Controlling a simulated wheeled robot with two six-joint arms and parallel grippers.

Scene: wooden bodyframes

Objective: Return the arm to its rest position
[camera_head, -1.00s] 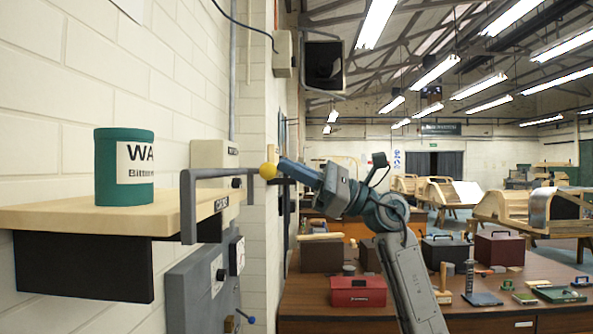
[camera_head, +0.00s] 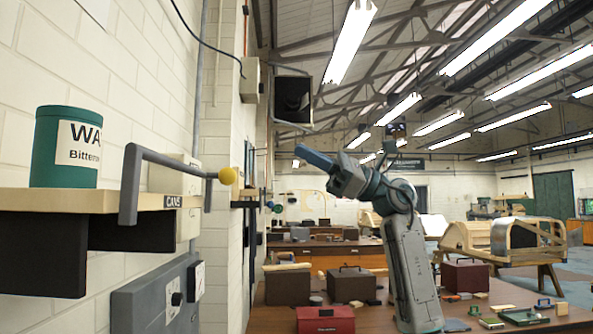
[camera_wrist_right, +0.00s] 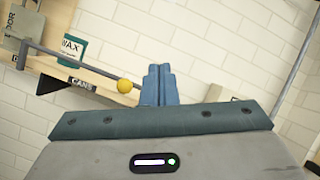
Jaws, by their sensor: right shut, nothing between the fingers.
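My right gripper (camera_head: 314,158) is raised in the middle of the head view, its blue fingers shut and empty, pointing up and to the left. It is apart from the grey lever with a yellow ball end (camera_head: 228,176). The right wrist view also shows the shut fingers (camera_wrist_right: 158,84), with the yellow ball (camera_wrist_right: 124,86) just left of them in the picture. My left gripper is in neither view.
A shelf labelled CANS (camera_head: 120,200) on the left wall bears a green tin (camera_head: 66,160), with the lever at its edge. A grey wall box (camera_head: 150,300) is below. A workbench (camera_head: 375,318) holds a red toolbox (camera_head: 325,320) and several tools.

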